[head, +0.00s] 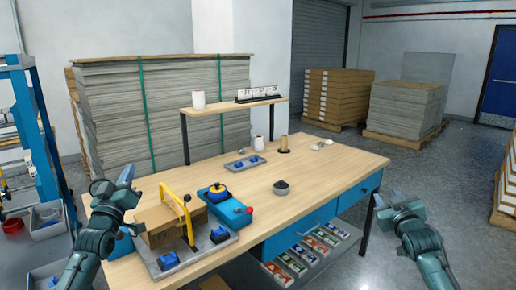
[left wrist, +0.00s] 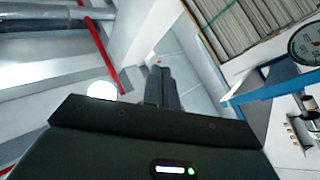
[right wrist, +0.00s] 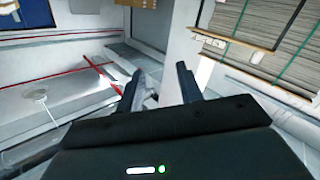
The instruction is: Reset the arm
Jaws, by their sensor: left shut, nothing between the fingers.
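My left gripper (head: 124,178) is raised at the left, in front of the table's left end. In the left wrist view its two dark fingers (left wrist: 161,86) are together with nothing between them. My right gripper (head: 380,203) is raised at the right, off the table's right front corner. In the right wrist view its fingers (right wrist: 162,84) stand apart with nothing between them. Neither gripper touches anything that I can see.
A blue shelf rack (head: 45,130) stands left. The table's middle is mostly clear.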

